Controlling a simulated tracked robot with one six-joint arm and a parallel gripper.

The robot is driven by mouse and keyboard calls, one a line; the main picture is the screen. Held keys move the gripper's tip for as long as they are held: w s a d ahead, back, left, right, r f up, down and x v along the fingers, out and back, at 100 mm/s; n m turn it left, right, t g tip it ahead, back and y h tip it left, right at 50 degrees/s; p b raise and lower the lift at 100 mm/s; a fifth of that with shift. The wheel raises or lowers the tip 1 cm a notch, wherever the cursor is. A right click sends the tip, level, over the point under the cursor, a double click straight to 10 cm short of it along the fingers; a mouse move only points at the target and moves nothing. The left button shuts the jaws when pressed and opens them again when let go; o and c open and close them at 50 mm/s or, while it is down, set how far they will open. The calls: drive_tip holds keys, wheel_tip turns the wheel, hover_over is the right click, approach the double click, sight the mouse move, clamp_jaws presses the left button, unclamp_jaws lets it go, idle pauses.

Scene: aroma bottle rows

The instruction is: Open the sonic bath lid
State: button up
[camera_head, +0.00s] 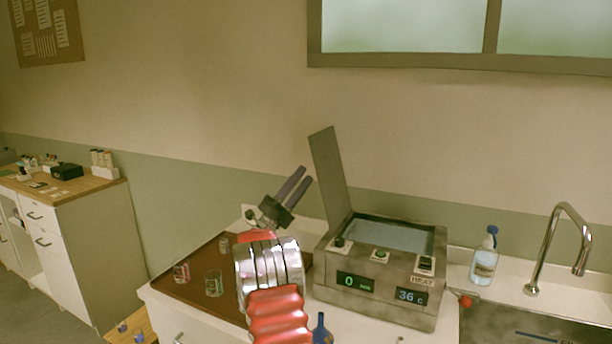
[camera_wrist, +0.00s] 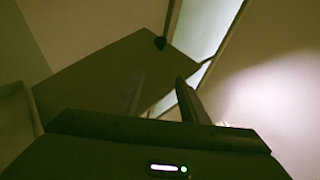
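The sonic bath (camera_head: 380,270) is a grey metal box on the white counter, with displays reading 0 min and 36 C. Its lid (camera_head: 328,172) stands up, tilted slightly left, hinged at the bath's left side. The basin (camera_head: 390,237) is uncovered and shows bluish inside. My gripper (camera_head: 305,174) is just left of the raised lid and points up toward it. In the wrist view, my gripper (camera_wrist: 160,76) has its two fingers apart with nothing between them. Contact with the lid cannot be told.
A brown tray (camera_head: 175,288) with small glass jars lies left of my arm. A blue bottle (camera_head: 321,330) stands in front of the bath. A spray bottle (camera_head: 484,258), a tap (camera_head: 545,250) and a sink (camera_head: 490,325) are to the right. The wall is behind.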

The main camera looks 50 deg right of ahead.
drive_tip(key=shift+c, duration=0.2)
drive_tip(key=shift+a+r, duration=0.1)
drive_tip(key=shift+r, duration=0.05)
drive_tip(key=shift+c, duration=1.4)
drive_tip(key=shift+s+a+r+m+y, duration=0.2)
drive_tip(key=shift+m+y, duration=0.2)
drive_tip(key=shift+m, duration=0.1)
drive_tip(key=shift+c, duration=0.8)
drive_tip(key=s+a+m+y, duration=0.1)
drive_tip(key=s+a+r+m+y, duration=0.1)
drive_tip(key=m, duration=0.1)
drive_tip(key=s+a+m+y, duration=0.1)
drive_tip(key=shift+a+r, duration=0.2)
drive_tip(key=shift+r, duration=0.1)
clamp_jaws()
drive_tip(key=s+a+f+m+t+y, duration=0.4)
drive_tip(key=s+a+f+m+y, duration=0.2)
drive_tip(key=a, duration=1.2)
drive_tip(key=s+a+f+m+t+y, duration=0.4)
drive_tip(key=a+m, duration=0.6)
drive_tip(key=a, duration=0.8)
drive_tip(key=s+a+f+m+t+y, duration=0.4)
drive_tip(key=s+a+f+m+y, duration=0.3)
drive_tip(key=a, duration=1.1)
drive_tip(key=s+m+y, duration=0.1)
drive_tip(key=s+y, duration=0.1)
drive_tip(key=y, duration=0.2)
drive_tip(key=shift+s+a+f+m+y, duration=0.2)
drive_tip(key=shift+a+f+m+y, duration=0.1)
drive_tip(key=shift+f+y, duration=0.1)
